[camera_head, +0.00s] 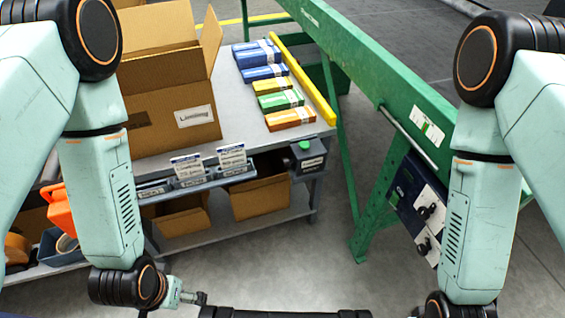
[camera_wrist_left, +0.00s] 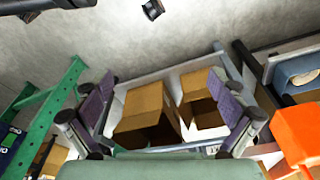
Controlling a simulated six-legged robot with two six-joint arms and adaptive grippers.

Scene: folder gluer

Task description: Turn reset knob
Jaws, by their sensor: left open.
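Two black knobs sit on white plates of a dark blue control panel (camera_head: 403,187) on the green machine's side, right of centre in the head view. One is the upper knob (camera_head: 430,212) and the other the lower knob (camera_head: 424,247). I cannot read which is the reset knob. My left gripper (camera_wrist_left: 163,92) is open and empty in the left wrist view, its fingers wide apart. In the head view only a small part near its wrist shows at the bottom, well left of the panel. My right gripper is out of view; its arm hangs right of the panel.
A grey packing table (camera_head: 240,132) holds an open carton (camera_head: 165,100) and several coloured packs (camera_head: 275,85). Brown boxes (camera_head: 262,198) stand on its lower shelf. A green machine leg (camera_head: 375,205) stands left of the panel. The floor (camera_head: 330,260) between table and machine is clear.

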